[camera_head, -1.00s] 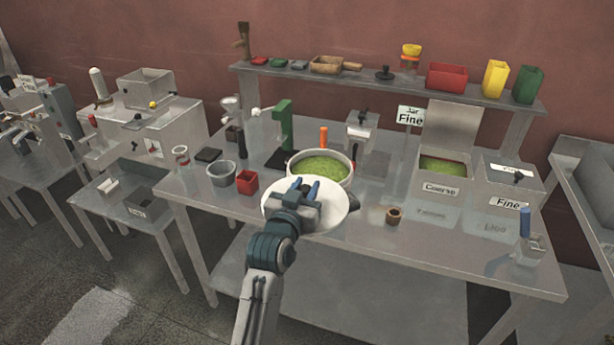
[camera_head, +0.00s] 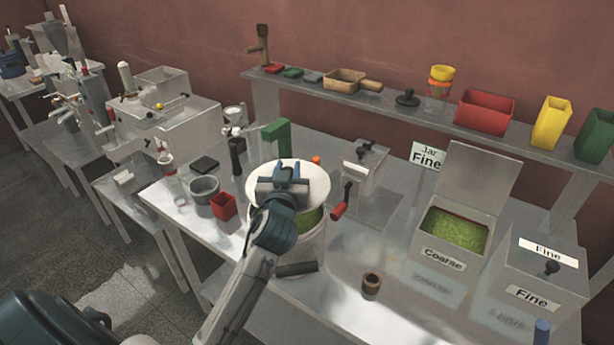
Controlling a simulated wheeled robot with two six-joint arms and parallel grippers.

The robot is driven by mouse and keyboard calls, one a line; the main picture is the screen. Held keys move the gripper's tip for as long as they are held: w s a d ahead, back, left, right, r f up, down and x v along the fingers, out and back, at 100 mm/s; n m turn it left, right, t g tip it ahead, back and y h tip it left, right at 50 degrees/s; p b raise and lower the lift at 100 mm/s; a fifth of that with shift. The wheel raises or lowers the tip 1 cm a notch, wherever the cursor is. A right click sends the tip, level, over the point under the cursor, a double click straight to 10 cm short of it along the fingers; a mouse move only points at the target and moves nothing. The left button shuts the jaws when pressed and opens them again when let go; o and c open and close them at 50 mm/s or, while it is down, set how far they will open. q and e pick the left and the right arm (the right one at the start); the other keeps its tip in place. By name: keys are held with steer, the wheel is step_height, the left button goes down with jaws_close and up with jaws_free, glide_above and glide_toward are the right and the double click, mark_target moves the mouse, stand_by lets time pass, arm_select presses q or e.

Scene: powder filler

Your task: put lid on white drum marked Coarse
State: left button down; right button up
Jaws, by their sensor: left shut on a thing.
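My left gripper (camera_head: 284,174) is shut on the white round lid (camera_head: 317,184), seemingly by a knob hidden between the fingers. The white drum (camera_head: 313,247) stands on the table below, with green powder showing at its front right. The lid is above the drum, shifted toward its back left, and covers much of the opening from this view. I cannot tell the exact gap between them. The forearm and gripper hide the drum's left side, and I see no readable marking on it. My right gripper is not in view.
A dark cylinder (camera_head: 297,268) lies by the drum's front. A small brown cup (camera_head: 371,284) is front right. Open "Coarse" bin (camera_head: 443,252) and closed "Fine" bin (camera_head: 534,297) stand further right.

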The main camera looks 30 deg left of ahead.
arm_select(q)
steer(key=shift+a+r, duration=0.1)
steer(key=shift+s+a+r, duration=0.15)
steer(key=shift+s+a, duration=0.15)
steer(key=shift+s, duration=0.2)
steer(key=shift+w+d+f, duration=0.2)
steer(key=shift+w+f, duration=0.05)
steer(key=shift+f, duration=0.05)
steer(key=shift+f+b, duration=0.5)
steer(key=shift+b, duration=0.2)
steer(key=shift+s+f+b, duration=0.1)
steer(key=shift+f+b, duration=0.45)
steer(key=shift+f, duration=0.05)
steer(key=shift+f+b, duration=0.6)
steer(key=shift+f, duration=0.1)
steer(key=shift+f+b, duration=0.6)
steer(key=shift+f, duration=0.1)
steer(key=shift+f+b, duration=0.55)
steer(key=shift+f, duration=0.05)
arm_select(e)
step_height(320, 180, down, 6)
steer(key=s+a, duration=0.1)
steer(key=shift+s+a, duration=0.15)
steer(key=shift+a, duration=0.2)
